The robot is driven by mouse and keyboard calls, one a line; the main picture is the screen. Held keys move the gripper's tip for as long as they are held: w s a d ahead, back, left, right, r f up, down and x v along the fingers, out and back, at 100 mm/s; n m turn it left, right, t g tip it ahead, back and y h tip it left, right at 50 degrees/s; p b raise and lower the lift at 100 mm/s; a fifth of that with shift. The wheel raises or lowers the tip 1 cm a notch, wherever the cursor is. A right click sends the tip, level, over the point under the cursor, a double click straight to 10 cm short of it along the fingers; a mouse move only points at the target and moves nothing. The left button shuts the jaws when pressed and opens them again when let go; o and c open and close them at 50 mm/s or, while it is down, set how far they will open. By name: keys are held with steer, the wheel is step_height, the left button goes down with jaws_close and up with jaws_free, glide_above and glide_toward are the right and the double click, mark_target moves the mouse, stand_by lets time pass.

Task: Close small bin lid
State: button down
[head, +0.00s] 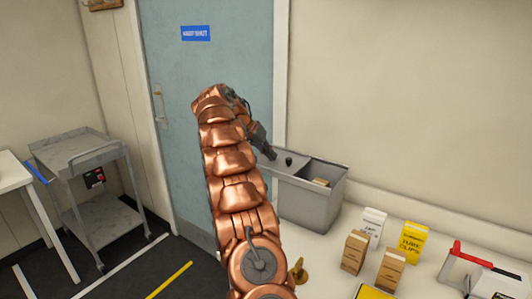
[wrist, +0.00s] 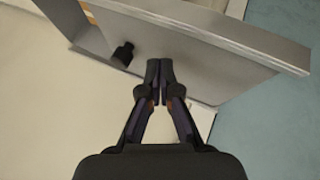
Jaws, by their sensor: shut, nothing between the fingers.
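The small grey bin (head: 315,204) stands on the pale bench in the head view. Its right part is open from above, and a small brown box (head: 321,182) shows inside. A grey panel with a black knob (head: 289,160), which looks like the lid, is at its left part; its exact angle is hard to tell. My gripper (head: 271,153) is just left of the knob. In the wrist view, my gripper (wrist: 160,66) is shut and empty in front of the grey panel (wrist: 195,70), with the knob (wrist: 123,55) to its left. I cannot tell whether the fingertips touch the panel.
White (head: 372,226), brown (head: 354,250) and yellow (head: 412,240) boxes stand on the bench right of the bin. A red-handled item (head: 456,254) lies farther right. A blue door (head: 182,120) is behind my arm. A grey trolley (head: 88,165) stands at left.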

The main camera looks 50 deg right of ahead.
steer(key=shift+s+d+p, duration=0.2)
steer(key=shift+s, duration=0.45)
steer(key=shift+s+d+p, duration=0.2)
steer(key=shift+s, duration=0.45)
